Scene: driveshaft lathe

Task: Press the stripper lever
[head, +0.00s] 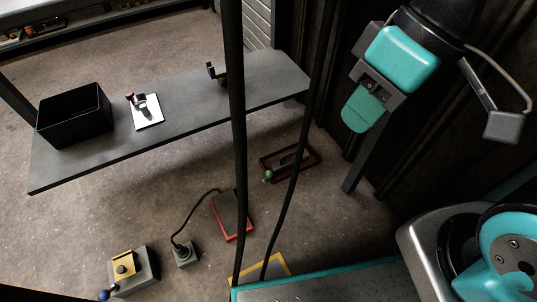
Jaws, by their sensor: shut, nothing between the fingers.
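My gripper (361,112) hangs at the upper right of the head view. Its teal fingers are together with nothing between them, and it is apart from all the levers. I cannot tell which lever is the stripper lever. One lever with a green knob (268,175) sits in a dark red frame (312,155). A lever with a blue knob (104,295) is on a grey box with a yellow top (122,260), partly cut off by the bottom edge. A small device with a red knob (130,96) stands on a white plate (150,118).
A dark grey bench (200,105) carries a black open bin (75,117) and a small bracket (216,72). A red-edged plate (228,215) and a grey socket box with a cable (184,257) lie lower. A dark wall stands behind my gripper.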

